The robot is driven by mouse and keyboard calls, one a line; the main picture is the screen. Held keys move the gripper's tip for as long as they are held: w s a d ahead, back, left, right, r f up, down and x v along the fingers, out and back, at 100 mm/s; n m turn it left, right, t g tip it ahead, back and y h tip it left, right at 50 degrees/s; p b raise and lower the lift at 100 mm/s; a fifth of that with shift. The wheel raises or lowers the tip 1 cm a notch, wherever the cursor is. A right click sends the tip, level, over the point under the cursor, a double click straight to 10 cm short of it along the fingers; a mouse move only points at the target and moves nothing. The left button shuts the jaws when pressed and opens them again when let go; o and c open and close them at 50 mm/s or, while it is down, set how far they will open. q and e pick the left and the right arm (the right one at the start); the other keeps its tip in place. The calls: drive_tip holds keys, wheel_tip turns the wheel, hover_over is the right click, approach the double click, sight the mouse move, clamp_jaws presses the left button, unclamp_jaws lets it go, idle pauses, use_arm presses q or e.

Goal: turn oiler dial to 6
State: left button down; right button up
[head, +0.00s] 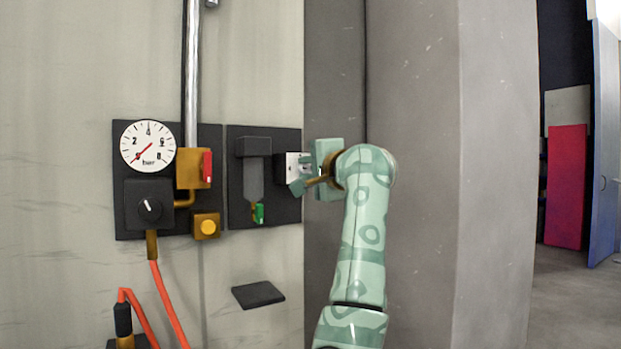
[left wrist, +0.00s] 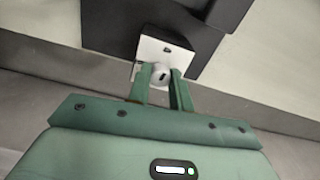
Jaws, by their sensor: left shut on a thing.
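The oiler dial, a small round pale knob with a dark mark (left wrist: 161,76), sits on a white plate (left wrist: 168,50) in the left wrist view. The plate (head: 293,165) also shows in the head view on a dark box at the right edge of the wall panel. My left gripper (head: 304,181) reaches the knob from the right. Its two green fingers (left wrist: 164,86) are shut on the knob, one on each side. In the head view the fingers hide the knob. Scale marks on the plate are too small to read. My right gripper is in neither view.
Left of the plate hangs a grey bowl unit (head: 253,180) with a green tip. Farther left are a gauge (head: 148,146), a black knob (head: 150,208), a red switch (head: 207,167) and orange hoses (head: 169,305). A grey pillar (head: 415,90) stands close behind my arm.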

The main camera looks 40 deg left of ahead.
use_arm(q)
drive_tip(key=shift+w+f+n+b, duration=0.1)
drive_tip(key=shift+f+n+b, duration=0.25)
drive_tip(key=shift+n, duration=0.55)
drive_tip(key=shift+r, duration=0.1)
drive_tip(key=c, duration=1.3)
unclamp_jaws()
drive_tip(key=shift+o, duration=0.2)
drive_tip(key=shift+r, duration=0.1)
drive_tip(key=p+v, duration=0.2)
drive_tip(key=v, duration=1.4)
drive_tip(key=shift+d+p, duration=0.25)
drive_tip(key=shift+p, duration=0.05)
